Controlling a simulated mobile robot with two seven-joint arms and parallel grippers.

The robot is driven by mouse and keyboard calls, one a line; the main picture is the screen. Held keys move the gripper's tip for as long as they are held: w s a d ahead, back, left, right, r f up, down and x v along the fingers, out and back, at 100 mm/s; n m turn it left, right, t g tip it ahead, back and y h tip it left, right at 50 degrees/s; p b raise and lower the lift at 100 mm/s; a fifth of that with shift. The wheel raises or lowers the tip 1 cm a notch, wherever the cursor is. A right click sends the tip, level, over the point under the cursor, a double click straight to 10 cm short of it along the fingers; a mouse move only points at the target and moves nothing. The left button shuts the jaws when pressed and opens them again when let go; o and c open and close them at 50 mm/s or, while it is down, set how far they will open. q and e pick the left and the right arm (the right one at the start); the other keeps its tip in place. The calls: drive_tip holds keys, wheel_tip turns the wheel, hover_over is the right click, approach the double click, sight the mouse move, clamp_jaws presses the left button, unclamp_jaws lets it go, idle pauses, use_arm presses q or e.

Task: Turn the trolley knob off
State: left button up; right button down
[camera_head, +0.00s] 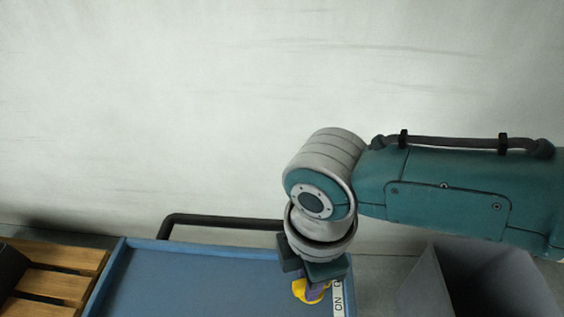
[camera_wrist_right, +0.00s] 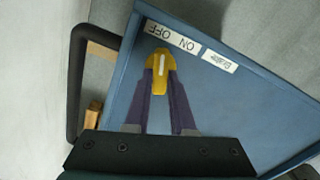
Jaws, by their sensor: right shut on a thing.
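The yellow trolley knob (camera_head: 299,291) is on the blue trolley top (camera_head: 200,280), near its right edge. My right gripper (camera_head: 318,290) reaches down and is shut on the knob. Its purple fingers (camera_wrist_right: 162,90) lie on either side of the knob in the right wrist view. My left gripper is in neither view.
A black trolley handle (camera_head: 225,221) runs along the trolley's back. A wooden slatted pallet (camera_head: 55,284) lies to the left. A grey open bin (camera_head: 432,284) stands to the right. A pale wall (camera_head: 200,100) is behind. Another small white label (camera_wrist_right: 220,60) is near the strip.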

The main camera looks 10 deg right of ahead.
drive_tip(key=n, duration=0.3)
drive_tip(key=shift+s+n, duration=0.1)
drive_tip(key=shift+n, duration=0.9)
drive_tip(key=c, duration=0.8)
unclamp_jaws()
drive_tip(key=shift+o, duration=0.2)
